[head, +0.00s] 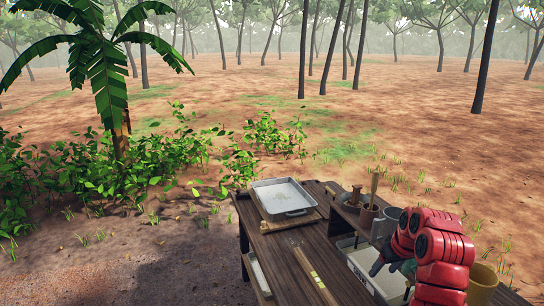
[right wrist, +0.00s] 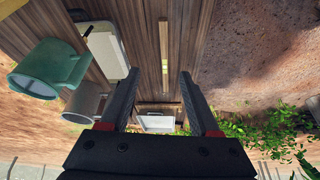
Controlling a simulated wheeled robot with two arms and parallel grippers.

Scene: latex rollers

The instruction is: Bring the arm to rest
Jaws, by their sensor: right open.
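My right arm, red, comes in from the lower right in the head view. Its dark gripper (head: 382,263) is over the right side of the wooden table, partly hidden by the arm. In the right wrist view the two fingers of the gripper (right wrist: 160,74) are spread apart, with nothing between them. The table top lies beyond the fingers. My left gripper is not in view.
The wooden table (head: 287,249) bears a pale metal tray (head: 283,196) and a wooden strip (head: 313,272). Small pots (head: 368,216) and a grey mug (head: 382,229) stand at right. A green mug (right wrist: 40,75) is left of the fingers. An olive bucket (head: 482,283) stands near the arm.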

